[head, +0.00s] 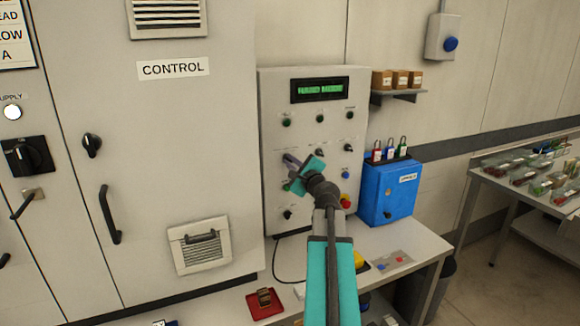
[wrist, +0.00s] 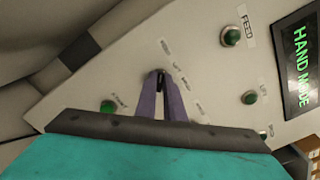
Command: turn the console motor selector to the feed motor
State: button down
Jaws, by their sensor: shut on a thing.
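The console (head: 275,95) is a light grey panel beside the control cabinet, with green buttons and black knobs. Its display (head: 320,90) is lit green and reads HAND MODE in the wrist view (wrist: 302,68). My gripper (head: 287,158) is at the panel's left middle. In the wrist view its two purple fingers (wrist: 161,84) are closed around a small black selector knob (wrist: 160,72). Small labels ring the knob, too blurred to read surely. The fingers hide most of the knob, so I cannot tell where it points. In the head view the gripper hides it.
Green buttons lie close by, one labelled FEED (wrist: 235,37). Other knobs (head: 348,147) and a red button (head: 345,201) are on the panel. A blue box (head: 388,190) with padlocks stands right of the console on the bench (head: 425,245). The control cabinet (head: 180,110) is at left.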

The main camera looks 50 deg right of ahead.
jog(key=shift+w+r, duration=0.1)
jog(key=shift+r, duration=0.05)
jog(key=c, duration=1.9)
grip_release()
jog(key=shift+o, duration=0.2)
jog(key=b+v, duration=0.2)
jog(key=v, duration=0.6)
jog(key=shift+s+f+b, duration=0.25)
jog(key=shift+s+b, duration=0.05)
jog(key=shift+s, duration=0.05)
jog(key=shift+s+a+b, duration=0.1)
jog(key=shift+b, duration=0.25)
jog(key=b+v, duration=0.1)
jog(key=b, duration=0.3)
jog(key=shift+s+a+b, duration=0.15)
jog(key=shift+s+b, duration=0.15)
jog(key=shift+b, duration=0.05)
